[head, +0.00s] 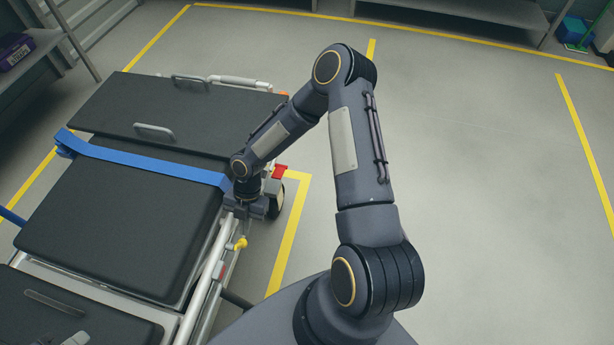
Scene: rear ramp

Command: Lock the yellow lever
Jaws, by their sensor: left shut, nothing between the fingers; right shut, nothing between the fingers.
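The small yellow lever (240,243) sits on the right side rail of the stretcher (205,282). My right gripper (245,211) is at the stretcher's right edge, just above the yellow lever in the picture. It looks shut and empty, with a small gap to the lever; I cannot tell whether they touch. A grey tip, which seems to be my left gripper (75,339), shows at the bottom left edge over the black pad. It is mostly cut off and holds nothing that I can see.
A blue strap (145,161) crosses the black pads. A red part (279,171) and a black wheel (276,205) are beside my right gripper. A shelf with a purple box (15,50) stands at the upper left. Grey floor with yellow lines is clear on the right.

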